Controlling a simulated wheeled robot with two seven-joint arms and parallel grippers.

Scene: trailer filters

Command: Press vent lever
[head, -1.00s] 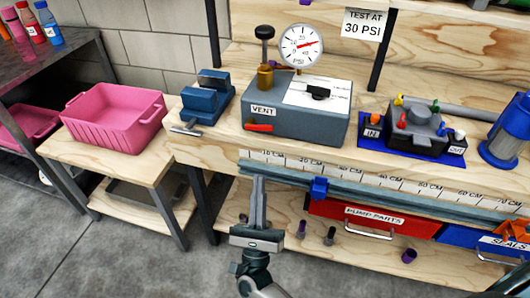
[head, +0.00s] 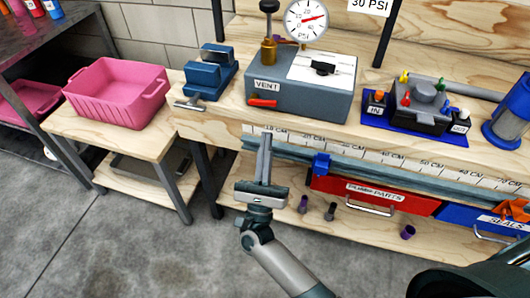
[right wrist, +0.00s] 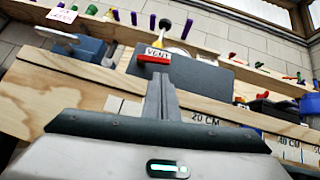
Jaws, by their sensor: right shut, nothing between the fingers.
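The red vent lever (head: 262,102) sticks out low on the front of the grey test box (head: 318,103), under the VENT label (head: 266,86). It also shows in the right wrist view (right wrist: 153,59), just above and left of the fingertips. My right gripper (head: 266,136) is shut and empty, its fingers pointing up in front of the bench edge, below the lever and apart from it. The gauge (head: 306,20) on the box has a red needle. My left gripper is not in view.
A blue vise (head: 208,78) stands left of the box, its handle reaching forward. A ruler rail (head: 350,158) runs along the bench front. A black pump block (head: 424,107) sits at right. A pink bin (head: 117,95) stands on the lower left table.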

